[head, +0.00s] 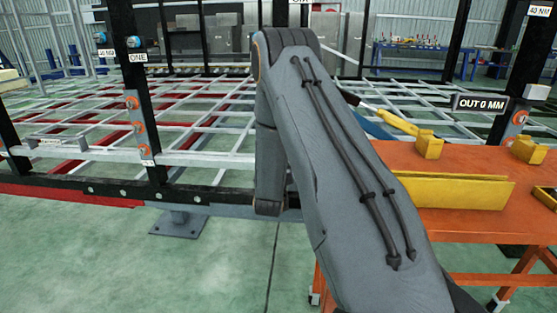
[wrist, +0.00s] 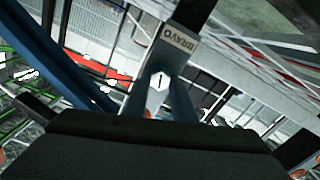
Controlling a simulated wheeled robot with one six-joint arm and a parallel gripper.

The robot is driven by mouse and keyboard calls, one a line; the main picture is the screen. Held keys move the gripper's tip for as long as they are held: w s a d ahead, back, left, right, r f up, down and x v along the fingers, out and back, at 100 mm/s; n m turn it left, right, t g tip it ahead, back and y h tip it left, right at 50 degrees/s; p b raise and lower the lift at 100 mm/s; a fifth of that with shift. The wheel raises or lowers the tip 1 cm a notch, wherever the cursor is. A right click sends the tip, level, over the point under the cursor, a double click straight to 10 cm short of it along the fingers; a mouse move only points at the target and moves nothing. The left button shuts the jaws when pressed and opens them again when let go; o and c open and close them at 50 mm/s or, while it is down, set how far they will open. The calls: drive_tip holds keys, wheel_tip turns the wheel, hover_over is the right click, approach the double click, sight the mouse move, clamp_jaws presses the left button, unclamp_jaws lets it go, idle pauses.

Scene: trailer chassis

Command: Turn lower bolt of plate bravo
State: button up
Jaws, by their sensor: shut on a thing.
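In the wrist view, a pale hexagonal bolt head (wrist: 157,86) with a dark line on its face sits below a tag reading BRAVO (wrist: 181,38). My gripper (wrist: 159,92) has its fingers on either side of the bolt head and is shut on it. The dark gripper body fills the bottom of the wrist view. The plate behind the bolt is mostly hidden, and I cannot tell from the picture whether this is the lower bolt. In the head view, my grey arm covers the middle and hides my gripper, the bolt and plate bravo.
An orange table (head: 464,250) with a yellow tray (head: 455,193) and yellow blocks (head: 428,145) stands right of my arm. A black post (head: 137,90) with orange discs and a ONE tag is at left. A white frame lattice spreads behind. Green floor at lower left is clear.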

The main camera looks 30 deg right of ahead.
drive_tip(key=n+p, duration=0.2)
drive_tip(key=n, duration=0.4)
drive_tip(key=shift+w+r, duration=0.1)
drive_tip(key=shift+r, duration=0.05)
idle(0.4)
drive_tip(key=o, duration=1.1)
drive_tip(key=shift+c, duration=0.2)
drive_tip(key=v, duration=0.7)
drive_tip(key=shift+s+a+p, duration=0.25)
drive_tip(key=shift+s+p, duration=0.05)
drive_tip(key=shift+p, duration=0.05)
